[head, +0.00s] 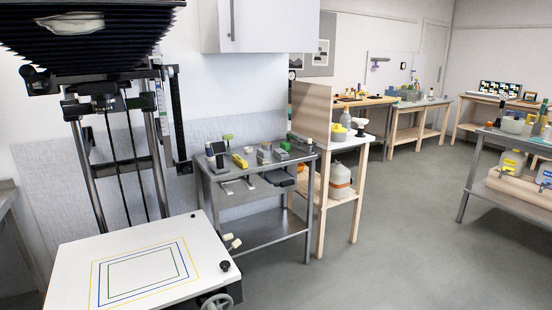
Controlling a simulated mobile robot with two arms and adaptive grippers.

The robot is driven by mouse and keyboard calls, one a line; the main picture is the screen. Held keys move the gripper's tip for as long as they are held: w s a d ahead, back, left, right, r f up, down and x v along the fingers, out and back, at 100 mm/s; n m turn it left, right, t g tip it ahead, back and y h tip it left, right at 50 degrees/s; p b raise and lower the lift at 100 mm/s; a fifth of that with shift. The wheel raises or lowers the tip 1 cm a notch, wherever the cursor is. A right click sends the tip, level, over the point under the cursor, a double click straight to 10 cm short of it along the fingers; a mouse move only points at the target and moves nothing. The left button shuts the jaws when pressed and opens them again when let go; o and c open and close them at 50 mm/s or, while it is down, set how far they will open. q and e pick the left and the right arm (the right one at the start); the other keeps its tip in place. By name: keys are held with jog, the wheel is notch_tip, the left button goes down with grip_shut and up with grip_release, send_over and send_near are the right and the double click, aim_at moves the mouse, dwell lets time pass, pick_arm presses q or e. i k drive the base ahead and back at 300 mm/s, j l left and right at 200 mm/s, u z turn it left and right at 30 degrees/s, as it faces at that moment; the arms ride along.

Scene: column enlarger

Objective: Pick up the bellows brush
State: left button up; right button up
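I cannot pick out the bellows brush for certain. Several small items stand on the grey metal cart (240,176) in the middle, including a yellow item (240,161), a green item (227,138) and a dark upright device (216,154); they are too small to tell if one is a brush. The column enlarger stands at the left, with black pleated bellows (85,38) at the top and a white baseboard (140,262) marked with coloured rectangles below. Neither of my grippers is in view.
A wooden side table (357,140) with bottles adjoins the cart on the right. A white cabinet (265,25) hangs above the cart. More benches line the back wall, and a metal table (520,142) stands at far right. The grey floor (400,235) between is clear.

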aim_at(262, 156)
jog(key=i+l+z, duration=0.1)
jog(key=i+z, duration=0.35)
jog(key=i, duration=0.65)
